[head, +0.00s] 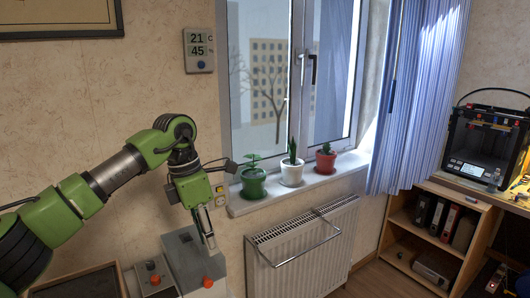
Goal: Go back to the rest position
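My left arm comes in from the left edge, green and grey, and bends down at the wrist. My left gripper (209,243) points downward beside the window sill, in front of the wall. Its fingertips are close over a grey box (184,251); I cannot tell whether they touch it. The fingers look close together, but their gap is too small to judge. I see nothing clearly held. My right gripper is not in view.
Pots in green (253,182), white (291,172) and red (325,162) stand on the sill (345,163), right of my gripper. A radiator (310,250) with a rail is below. A control box with an orange knob (155,280) is lower left. A shelf (432,238) and 3D printer (484,140) stand right.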

